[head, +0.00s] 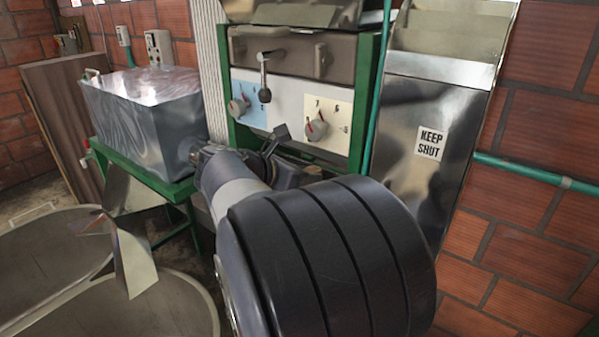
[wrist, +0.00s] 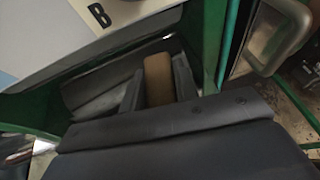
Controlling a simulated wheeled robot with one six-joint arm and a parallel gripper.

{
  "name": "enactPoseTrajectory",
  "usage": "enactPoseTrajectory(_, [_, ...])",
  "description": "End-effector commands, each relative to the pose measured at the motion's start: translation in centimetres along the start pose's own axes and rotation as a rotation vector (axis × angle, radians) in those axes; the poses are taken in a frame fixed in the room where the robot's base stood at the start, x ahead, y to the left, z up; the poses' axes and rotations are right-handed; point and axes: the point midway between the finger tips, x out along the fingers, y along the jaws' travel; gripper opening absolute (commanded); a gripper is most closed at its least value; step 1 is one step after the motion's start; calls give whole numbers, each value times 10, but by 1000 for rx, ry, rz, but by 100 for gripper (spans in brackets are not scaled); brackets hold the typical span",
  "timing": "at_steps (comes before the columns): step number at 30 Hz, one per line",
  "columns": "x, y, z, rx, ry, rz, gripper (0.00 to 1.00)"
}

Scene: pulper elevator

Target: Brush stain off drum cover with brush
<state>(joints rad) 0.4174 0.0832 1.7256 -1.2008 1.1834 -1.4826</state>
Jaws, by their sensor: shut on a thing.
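My gripper (wrist: 158,88) is shut on a brown wooden piece (wrist: 158,78), which looks like the brush's handle. The rest of the brush is hidden in both views. In the head view my gripper (head: 284,158) is partly behind my arm, just below the dial panel of the green-framed machine. A shiny metal cover (head: 290,12) shows at the top of this machine, cut off by the picture edge. I cannot tell whether it is the drum cover. No stain can be made out.
The panel (head: 285,112) carries two dials and a lever close above my gripper. A metal chute marked KEEP SHUT (head: 431,142) stands right. A grey metal tank (head: 150,105) on a green stand is left. Round basins (head: 150,305) lie at lower left.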

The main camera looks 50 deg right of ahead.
Motion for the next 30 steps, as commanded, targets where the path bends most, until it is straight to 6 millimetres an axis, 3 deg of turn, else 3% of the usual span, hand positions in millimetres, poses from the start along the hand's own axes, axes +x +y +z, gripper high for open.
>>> enactPoseTrajectory(12, [4,-25,0,-4,4,-5,11])
enactPoseTrajectory(30, [-2,6,1,-3,2,-2,11])
